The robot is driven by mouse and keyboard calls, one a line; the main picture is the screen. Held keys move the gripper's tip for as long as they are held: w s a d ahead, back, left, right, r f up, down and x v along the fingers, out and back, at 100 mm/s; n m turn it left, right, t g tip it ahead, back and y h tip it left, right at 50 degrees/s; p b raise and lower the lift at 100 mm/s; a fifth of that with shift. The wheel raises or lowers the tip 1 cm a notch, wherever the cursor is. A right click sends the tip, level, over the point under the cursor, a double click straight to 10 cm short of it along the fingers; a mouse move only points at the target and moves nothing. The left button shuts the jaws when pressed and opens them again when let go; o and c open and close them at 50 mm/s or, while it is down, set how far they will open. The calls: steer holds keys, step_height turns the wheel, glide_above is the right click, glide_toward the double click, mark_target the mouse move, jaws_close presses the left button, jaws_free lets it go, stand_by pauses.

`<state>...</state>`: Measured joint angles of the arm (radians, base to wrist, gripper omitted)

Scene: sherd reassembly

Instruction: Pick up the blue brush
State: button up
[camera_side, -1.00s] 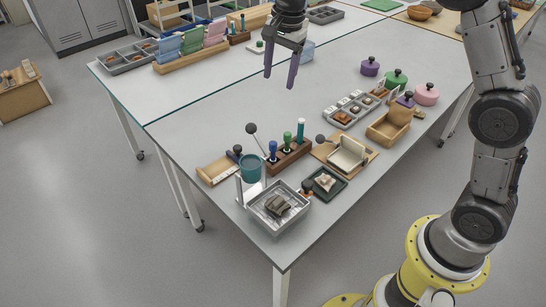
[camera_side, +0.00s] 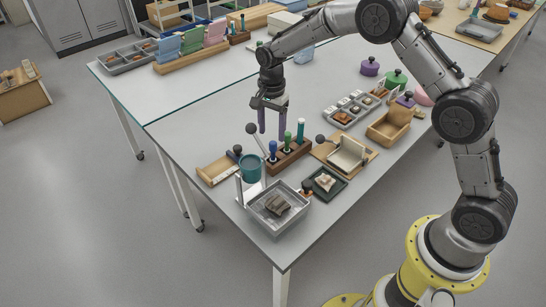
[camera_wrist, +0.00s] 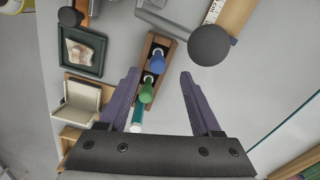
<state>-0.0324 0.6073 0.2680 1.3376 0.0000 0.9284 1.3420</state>
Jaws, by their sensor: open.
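The blue brush (camera_side: 273,148) stands upright in a dark wooden rack (camera_side: 291,160), at the left end of a row with a green-handled tool (camera_side: 287,139) and a teal-topped one (camera_side: 301,129). My gripper (camera_side: 272,134) points down over the rack, its purple fingers open and empty. In the wrist view the blue brush's rounded top (camera_wrist: 156,63) lies between the two fingertips (camera_wrist: 159,74), with the green top (camera_wrist: 147,93) just below it. The brush's lower end is hidden in the rack. I cannot tell how far the fingertips are above it.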

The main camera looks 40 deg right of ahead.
mark_target(273, 142)
steer(key=shift+s+d+f, duration=0.1)
steer(key=shift+s+f, duration=0.05)
steer(key=shift+f, duration=2.45)
jaws_close()
